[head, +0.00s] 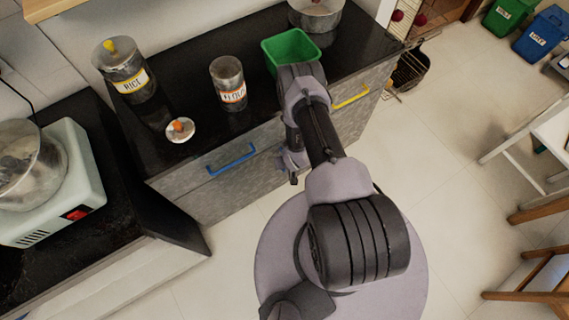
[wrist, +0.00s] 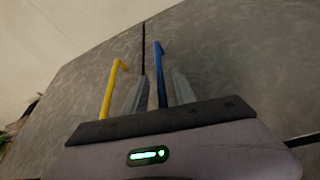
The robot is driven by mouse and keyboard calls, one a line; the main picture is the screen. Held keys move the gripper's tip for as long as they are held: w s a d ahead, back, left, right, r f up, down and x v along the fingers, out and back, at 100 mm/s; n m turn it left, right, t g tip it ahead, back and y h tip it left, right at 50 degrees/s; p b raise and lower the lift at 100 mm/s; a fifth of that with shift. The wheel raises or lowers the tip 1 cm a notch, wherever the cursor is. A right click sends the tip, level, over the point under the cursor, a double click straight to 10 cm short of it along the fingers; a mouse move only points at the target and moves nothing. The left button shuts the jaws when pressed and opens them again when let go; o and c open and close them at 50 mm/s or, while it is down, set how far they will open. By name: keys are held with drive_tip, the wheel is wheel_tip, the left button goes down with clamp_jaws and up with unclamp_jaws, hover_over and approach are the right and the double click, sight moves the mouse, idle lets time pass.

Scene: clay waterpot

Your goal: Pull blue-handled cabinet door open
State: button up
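The door looks shut, flush with the front. In the wrist view the blue handle (wrist: 159,80) shows between my two finger pads, with a dark door seam to its left. My gripper (wrist: 157,92) is open. In the head view my gripper (head: 292,168) is low near the cabinet front, right of the blue handle and apart from it in the picture; its fingertips are partly hidden by my arm. I cannot tell whether the fingers reach around the bar.
The black countertop (head: 185,85) holds jars and a green bin (head: 290,50). Another counter (head: 150,255) stands at left.

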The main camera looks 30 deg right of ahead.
drive_tip(key=shift+x, duration=1.1)
clamp_jaws()
idle(0.6)
